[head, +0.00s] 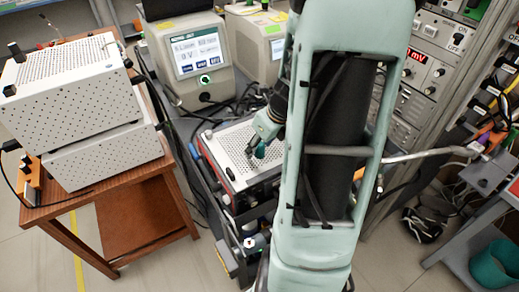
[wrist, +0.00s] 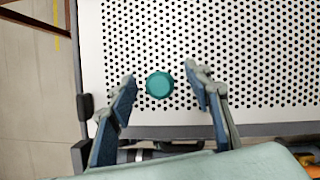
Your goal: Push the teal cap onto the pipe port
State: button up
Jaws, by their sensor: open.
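The teal cap (wrist: 159,85) is a small round ribbed cap in the wrist view, seen from above over the white perforated top. In the head view the cap (head: 260,150) shows as a small teal spot by the fingers. My gripper (wrist: 160,77) is open, with one fingertip to each side of the cap and a visible gap on both sides. In the head view my gripper (head: 254,152) is low over the perforated top, partly behind my arm. I cannot tell a pipe port in either view.
The white perforated top (head: 228,150) belongs to a dark-framed instrument. Cables lie behind it. A boxy meter with a screen (head: 197,55) stands behind, white perforated boxes (head: 70,95) sit on a wooden table at left, and a metal pipe (head: 425,155) runs at right.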

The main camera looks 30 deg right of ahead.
jog(key=c, duration=1.1)
jog(key=shift+r, duration=0.1)
